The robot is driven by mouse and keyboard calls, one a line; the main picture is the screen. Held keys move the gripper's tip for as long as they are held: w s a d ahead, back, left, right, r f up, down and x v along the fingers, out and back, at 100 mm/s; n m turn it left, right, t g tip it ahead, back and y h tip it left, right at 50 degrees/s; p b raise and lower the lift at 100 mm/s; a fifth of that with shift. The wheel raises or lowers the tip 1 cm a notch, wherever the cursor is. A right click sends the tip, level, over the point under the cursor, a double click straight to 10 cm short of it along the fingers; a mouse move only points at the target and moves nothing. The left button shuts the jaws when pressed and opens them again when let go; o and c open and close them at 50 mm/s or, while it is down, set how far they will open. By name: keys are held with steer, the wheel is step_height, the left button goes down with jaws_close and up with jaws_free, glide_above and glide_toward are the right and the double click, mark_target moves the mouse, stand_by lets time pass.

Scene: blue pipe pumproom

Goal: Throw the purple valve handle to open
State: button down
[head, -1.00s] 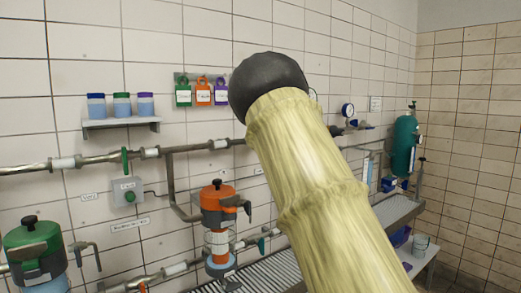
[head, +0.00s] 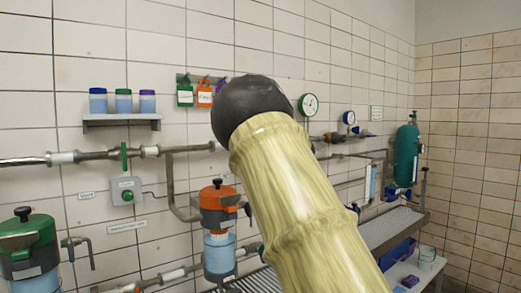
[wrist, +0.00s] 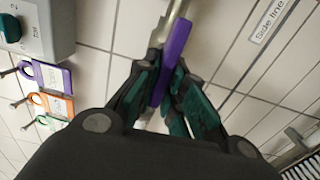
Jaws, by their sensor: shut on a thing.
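The purple valve handle (wrist: 174,58) is a flat purple bar in the wrist view, running from upper right to lower left below a metal pipe (wrist: 180,8). My gripper (wrist: 163,82) has its green-padded dark fingers closed on both sides of the handle's lower part. The handle's upper part shows above the fingers. In the head view my arm covers the gripper and the purple handle.
Purple and orange tags (wrist: 52,75) hang at the left of the wrist view, below a grey box (wrist: 38,30). In the head view, an orange-topped canister (head: 219,205) and a green one (head: 30,240) stand left of my arm. A green tank (head: 407,155) is at right.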

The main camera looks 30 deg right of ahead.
steer(key=shift+f, duration=0.2)
steer(key=c, duration=1.5)
jaws_free()
steer(key=shift+r, duration=0.1)
steer(key=s, duration=0.8)
steer(key=s+d, duration=0.1)
steer(key=s, duration=0.3)
